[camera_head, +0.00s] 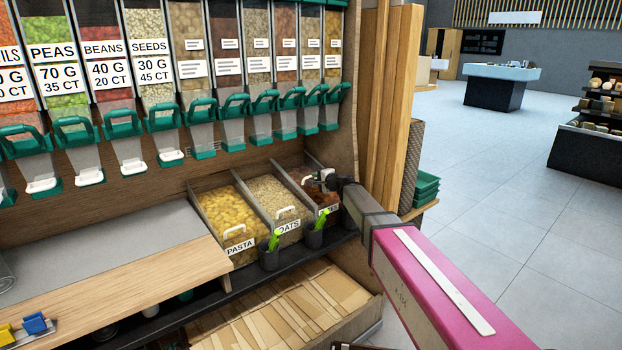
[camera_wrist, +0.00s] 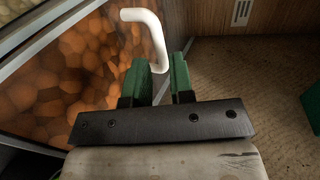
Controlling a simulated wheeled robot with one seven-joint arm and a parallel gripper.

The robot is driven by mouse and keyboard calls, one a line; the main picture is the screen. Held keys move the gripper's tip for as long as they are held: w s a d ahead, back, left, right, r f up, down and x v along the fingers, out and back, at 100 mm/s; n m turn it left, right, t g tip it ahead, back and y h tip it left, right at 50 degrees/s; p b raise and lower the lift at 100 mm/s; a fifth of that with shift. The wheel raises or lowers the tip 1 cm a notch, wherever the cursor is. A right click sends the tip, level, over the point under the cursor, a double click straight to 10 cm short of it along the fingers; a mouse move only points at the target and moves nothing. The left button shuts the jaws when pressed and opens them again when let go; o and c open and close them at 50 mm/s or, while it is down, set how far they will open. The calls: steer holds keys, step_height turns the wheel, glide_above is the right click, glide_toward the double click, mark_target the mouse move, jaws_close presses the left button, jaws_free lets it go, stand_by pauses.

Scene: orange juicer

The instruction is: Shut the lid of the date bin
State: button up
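The date bin (camera_head: 329,209) is the rightmost of the three bins in the head view, its label partly showing. My gripper (camera_head: 327,178) is over this bin and hides much of its top. In the wrist view, a clear panel (camera_wrist: 50,84) with orange-brown contents behind it fills the left side. A white handle (camera_wrist: 157,40) on it reaches down toward my green fingertips (camera_wrist: 166,72). The fingers are apart with a gap between them, and the handle's lower end is at this gap. I cannot tell whether they touch it. The lid's exact angle is unclear.
The pasta bin (camera_head: 240,245) and oats bin (camera_head: 288,226) stand left of the date bin. Dark cups with green scoops (camera_head: 274,242) hang in front. Dispensers with green handles (camera_head: 264,104) line the wall above. A wooden post (camera_head: 388,100) stands to the right.

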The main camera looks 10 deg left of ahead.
steer(key=x, duration=0.4)
steer(key=shift+a, duration=0.1)
steer(key=shift+c, duration=0.4)
jaws_close()
steer(key=s+d+f, duration=0.3)
steer(key=s+d, duration=0.5)
steer(key=d, duration=0.1)
steer(key=shift+f, duration=0.3)
steer(key=shift+o, duration=0.4)
jaws_free()
